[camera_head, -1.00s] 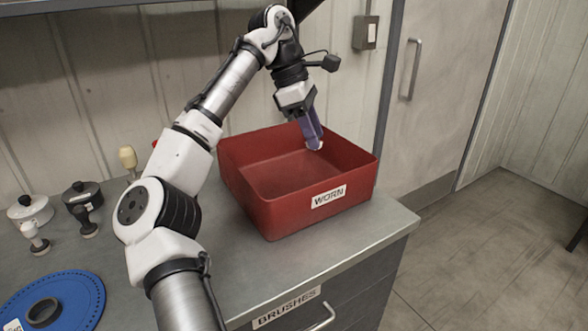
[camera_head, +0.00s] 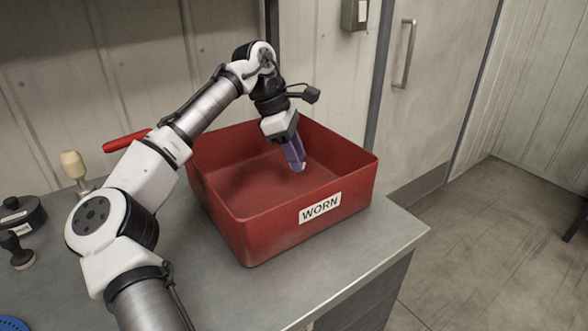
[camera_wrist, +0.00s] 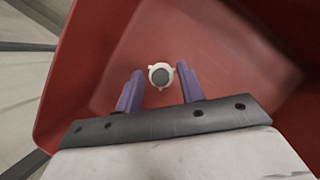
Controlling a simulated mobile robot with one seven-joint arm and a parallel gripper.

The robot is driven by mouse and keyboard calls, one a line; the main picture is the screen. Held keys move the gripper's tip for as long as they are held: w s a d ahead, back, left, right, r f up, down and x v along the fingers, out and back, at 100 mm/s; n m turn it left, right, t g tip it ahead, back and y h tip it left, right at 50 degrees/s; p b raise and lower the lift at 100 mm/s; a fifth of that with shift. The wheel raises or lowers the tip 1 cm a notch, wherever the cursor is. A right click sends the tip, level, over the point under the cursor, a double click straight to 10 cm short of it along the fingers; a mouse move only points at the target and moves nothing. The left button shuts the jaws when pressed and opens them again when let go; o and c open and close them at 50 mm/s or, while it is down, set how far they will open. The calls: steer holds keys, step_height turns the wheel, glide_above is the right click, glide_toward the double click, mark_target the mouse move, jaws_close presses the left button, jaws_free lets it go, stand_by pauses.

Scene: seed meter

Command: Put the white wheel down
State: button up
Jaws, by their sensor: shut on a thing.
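The white wheel (camera_wrist: 160,75), a small white piece with a grey round middle and small nubs on its edge, is between the tips of my purple-fingered gripper (camera_wrist: 159,84). My gripper (camera_head: 297,163) is shut on it and points down inside the red bin (camera_head: 262,222) labelled WORN. Only a small pale bit of the wheel (camera_head: 299,168) shows at the fingertips in the head view. The bin floor lies below it in the wrist view; I cannot tell how large the gap is.
The bin stands on a grey counter (camera_head: 350,258) near its right end, with its walls around my gripper. A red handle (camera_head: 126,141), a pale-knobbed tool (camera_head: 75,165) and a dark lidded pot (camera_head: 18,213) are to the left. The bin floor looks empty.

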steer(key=shift+f, duration=1.9)
steer(key=o, duration=0.9)
steer(key=shift+f, duration=0.1)
steer(key=shift+o, duration=0.2)
steer(key=v, duration=1.2)
steer(key=shift+w, duration=0.1)
